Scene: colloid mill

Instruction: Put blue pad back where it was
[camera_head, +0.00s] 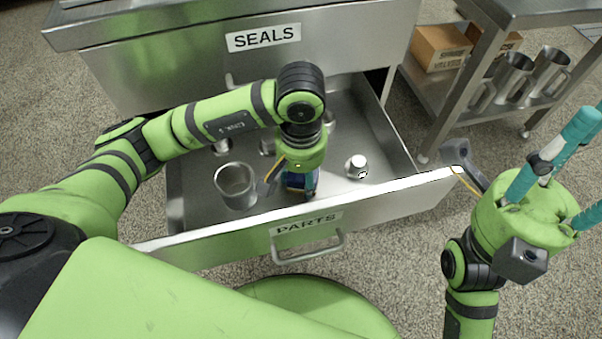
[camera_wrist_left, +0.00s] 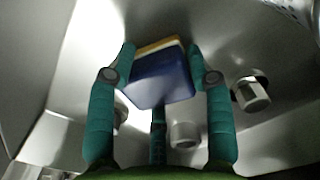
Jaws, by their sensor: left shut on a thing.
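The blue pad (camera_wrist_left: 165,82), a dark blue block with a yellow layer along one side, is between the teal fingers of my left gripper (camera_wrist_left: 160,62) in the left wrist view. In the head view the pad (camera_head: 296,181) shows only partly below my left wrist, inside the open drawer labelled PARTS (camera_head: 400,200). My left gripper is shut on it, pointing down. I cannot tell whether the pad touches the drawer floor. My right gripper (camera_head: 585,160) is at the right, outside the drawer, fingers up and apart, with nothing seen between them.
A metal cup (camera_head: 236,184) stands in the drawer left of the pad, and a small metal fitting (camera_head: 357,166) lies to the right. More metal parts sit behind my left arm. A closed SEALS drawer (camera_head: 200,58) is above. A steel shelf with jugs (camera_head: 512,78) stands at right.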

